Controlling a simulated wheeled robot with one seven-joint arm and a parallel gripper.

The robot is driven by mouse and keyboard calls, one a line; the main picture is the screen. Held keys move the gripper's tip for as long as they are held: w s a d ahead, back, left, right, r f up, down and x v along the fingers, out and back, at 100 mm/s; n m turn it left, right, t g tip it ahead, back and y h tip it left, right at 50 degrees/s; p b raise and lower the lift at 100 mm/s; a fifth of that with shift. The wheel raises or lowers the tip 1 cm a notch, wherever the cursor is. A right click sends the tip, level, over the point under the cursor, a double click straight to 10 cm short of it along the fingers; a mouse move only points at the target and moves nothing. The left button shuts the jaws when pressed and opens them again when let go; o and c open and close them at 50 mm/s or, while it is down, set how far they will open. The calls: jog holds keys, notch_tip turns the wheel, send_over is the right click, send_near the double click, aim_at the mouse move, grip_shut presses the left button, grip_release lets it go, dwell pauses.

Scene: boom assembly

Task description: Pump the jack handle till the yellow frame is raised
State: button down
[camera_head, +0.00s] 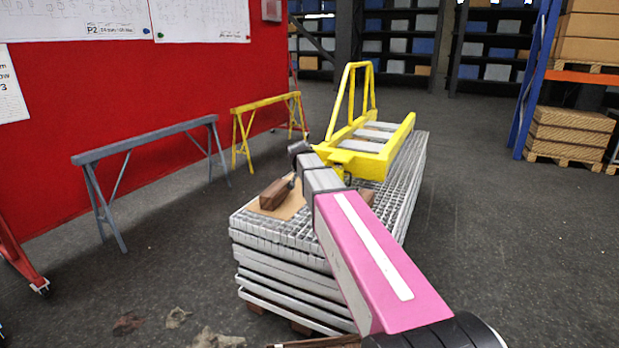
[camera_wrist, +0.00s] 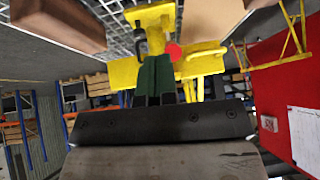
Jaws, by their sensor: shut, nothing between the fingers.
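The yellow frame (camera_head: 368,148) lies on a stack of grey gratings, with an upright yellow loop at its far left. In the wrist view, part of the yellow frame (camera_wrist: 150,17) shows beyond my gripper (camera_wrist: 155,60). The gripper's dark green fingers are shut together and hold nothing. A red round part (camera_wrist: 174,51) shows close beside the fingertips; I cannot tell whether it belongs to the jack handle or whether the fingers touch it. No jack handle can be made out in the head view, where my arm covers the near end of the frame.
A brown block (camera_head: 275,193) lies on a cardboard sheet on the grating stack (camera_head: 285,255). A grey trestle (camera_head: 145,146) and a yellow trestle (camera_head: 262,104) stand at the left by the red wall. Rags lie on the floor in front. The floor right of the stack is clear.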

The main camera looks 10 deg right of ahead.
jog(key=shift+w, duration=0.1)
jog(key=w+d+r+g+y, duration=0.3)
jog(key=w+d+r+g, duration=0.2)
jog(key=w+r, duration=0.4)
notch_tip(320, 180, up, 4)
jog(key=shift+w+d+f, duration=0.2)
jog(key=shift+w+d, duration=0.2)
jog(key=shift+d, duration=0.4)
jog(key=f, duration=0.6)
jog(key=w+f, duration=0.1)
jog(key=f, duration=0.2)
jog(key=shift+w+f, duration=0.1)
jog(key=shift+f, duration=0.3)
jog(key=shift+s+a+f, duration=0.15)
jog(key=shift+a+f, duration=0.1)
jog(key=shift+f, duration=0.3)
jog(key=shift+s+a+f, duration=0.15)
jog(key=shift+a+f, duration=0.05)
jog(key=shift+f, duration=0.35)
jog(key=shift+s+a+f, duration=0.15)
jog(key=shift+a+f, duration=0.15)
jog(key=shift+f, duration=0.5)
